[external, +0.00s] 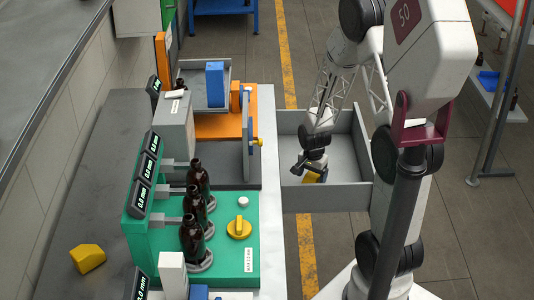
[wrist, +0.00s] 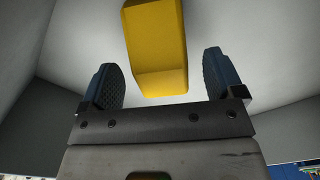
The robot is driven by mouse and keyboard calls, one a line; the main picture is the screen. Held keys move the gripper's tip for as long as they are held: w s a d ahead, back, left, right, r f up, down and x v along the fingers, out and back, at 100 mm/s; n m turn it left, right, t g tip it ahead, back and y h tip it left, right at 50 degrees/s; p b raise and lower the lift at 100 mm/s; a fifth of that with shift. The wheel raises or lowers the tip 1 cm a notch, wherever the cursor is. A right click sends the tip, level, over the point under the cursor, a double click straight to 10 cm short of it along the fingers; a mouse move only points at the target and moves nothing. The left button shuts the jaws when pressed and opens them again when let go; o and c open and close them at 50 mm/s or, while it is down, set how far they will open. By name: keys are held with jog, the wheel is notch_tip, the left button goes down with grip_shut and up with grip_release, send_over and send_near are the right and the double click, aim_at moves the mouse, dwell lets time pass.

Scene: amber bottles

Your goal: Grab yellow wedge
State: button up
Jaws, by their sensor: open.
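A yellow wedge (wrist: 155,50) lies on the light floor of the grey drawer (external: 345,196). In the wrist view it shows between and just beyond my two fingers, with a clear gap on each side. My gripper (wrist: 166,78) is open and reaches down into the drawer over the wedge, holding nothing. In the external view my gripper (external: 313,176) covers most of that wedge (external: 322,177), so only a yellow bit shows. A second yellow wedge-like block (external: 87,259) lies on the dark counter at the lower left.
The drawer walls rise close around my gripper. A green fixture (external: 160,238) with several amber bottles (external: 196,241) and a yellow knob (external: 239,228) stands left of the drawer. Behind it are an orange stand (external: 215,126) and a blue block (external: 215,84).

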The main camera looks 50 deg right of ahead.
aim_at(309, 181)
jog(key=shift+f, duration=2.05)
jog(key=c, duration=1.2)
